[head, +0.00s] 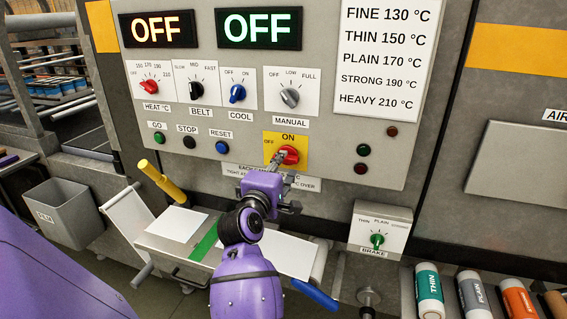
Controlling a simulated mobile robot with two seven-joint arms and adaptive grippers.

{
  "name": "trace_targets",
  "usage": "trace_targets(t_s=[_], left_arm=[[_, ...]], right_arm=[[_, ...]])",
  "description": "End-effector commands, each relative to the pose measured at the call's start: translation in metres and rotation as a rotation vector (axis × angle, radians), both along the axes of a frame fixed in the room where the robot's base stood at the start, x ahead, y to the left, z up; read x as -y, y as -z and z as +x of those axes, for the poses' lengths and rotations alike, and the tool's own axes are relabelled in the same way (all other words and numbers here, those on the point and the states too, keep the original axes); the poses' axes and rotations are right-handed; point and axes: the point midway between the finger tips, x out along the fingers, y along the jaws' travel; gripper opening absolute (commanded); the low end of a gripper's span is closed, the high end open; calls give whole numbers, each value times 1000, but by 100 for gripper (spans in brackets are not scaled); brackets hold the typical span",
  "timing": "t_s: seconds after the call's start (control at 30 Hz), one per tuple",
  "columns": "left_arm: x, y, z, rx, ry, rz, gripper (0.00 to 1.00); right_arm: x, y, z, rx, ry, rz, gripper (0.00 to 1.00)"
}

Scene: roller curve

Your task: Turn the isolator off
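The isolator is a red rotary knob (290,154) on a yellow plate (301,139), marked ON at the top and OFF at the left. The knob's handle direction is hard to read because my gripper covers its lower left part. My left gripper (278,160) is at the lower left of the knob, with its fingertips against it or just in front of it. I cannot tell whether the fingers are open, or shut on the knob. My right gripper is not in view.
Above are two OFF displays (157,29) and the heat (150,86), belt, cool (237,93) and manual (290,97) knobs. Below, a yellow-handled lever (162,181), a brake box (379,231) and several rollers (429,292) stand near my arm. A grey bin (63,214) is at left.

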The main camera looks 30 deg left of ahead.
Motion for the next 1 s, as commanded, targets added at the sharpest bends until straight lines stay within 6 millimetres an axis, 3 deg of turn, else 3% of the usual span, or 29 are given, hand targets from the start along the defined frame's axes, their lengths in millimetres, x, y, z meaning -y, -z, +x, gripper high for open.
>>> trace_targets(t_s=[0.2, 0.4, 0.6, 1.0], left_arm=[[11, 1, -48, -2, -1, -1, 33], [19, 1, -80, -1, 0, -1, 33], [23, 0, -92, -1, 1, -1, 33], [23, 0, -93, 0, 1, -1, 33]], right_arm=[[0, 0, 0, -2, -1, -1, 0], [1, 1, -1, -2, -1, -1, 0], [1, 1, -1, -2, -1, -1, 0], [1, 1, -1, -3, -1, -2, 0]])
